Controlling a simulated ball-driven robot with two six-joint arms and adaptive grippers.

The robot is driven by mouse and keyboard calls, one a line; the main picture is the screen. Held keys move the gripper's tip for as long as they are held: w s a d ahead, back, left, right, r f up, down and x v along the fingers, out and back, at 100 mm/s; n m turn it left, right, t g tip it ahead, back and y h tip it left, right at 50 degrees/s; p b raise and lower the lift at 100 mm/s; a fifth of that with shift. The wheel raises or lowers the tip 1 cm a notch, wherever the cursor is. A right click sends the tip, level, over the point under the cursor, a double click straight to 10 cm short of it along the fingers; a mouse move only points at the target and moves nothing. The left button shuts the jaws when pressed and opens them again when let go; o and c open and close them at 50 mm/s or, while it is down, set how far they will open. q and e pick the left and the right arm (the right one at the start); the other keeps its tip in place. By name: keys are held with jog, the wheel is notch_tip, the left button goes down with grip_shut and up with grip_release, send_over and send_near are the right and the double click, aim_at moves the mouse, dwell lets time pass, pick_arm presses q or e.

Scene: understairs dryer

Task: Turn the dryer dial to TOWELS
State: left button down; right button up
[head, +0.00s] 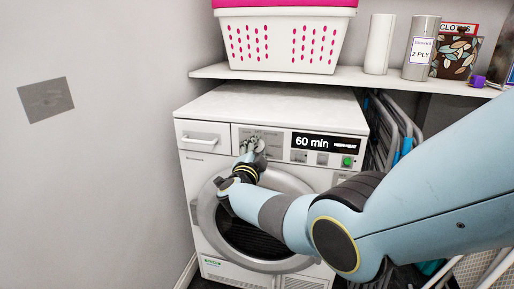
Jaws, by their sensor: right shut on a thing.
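The white dryer (202,162) stands under a shelf, its round door partly hidden behind my right arm. Its dial (260,146) is on the upper front panel, left of the display. My right gripper (251,152) is at the dial and shut on it, covering part of it. The labels around the dial are too small to read, so I cannot tell which setting it points to. My left gripper is not in view.
A white shelf (290,76) above the dryer holds a white and pink basket (285,42), rolls and a patterned box (456,55). Folded racks (395,125) stand close at the dryer's right.

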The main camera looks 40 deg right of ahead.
jog(key=shift+a+f, duration=0.1)
jog(key=shift+f, duration=0.05)
dwell(0.3)
jog(key=o, duration=1.1)
jog(key=shift+o, duration=0.2)
jog(key=v, duration=1.2)
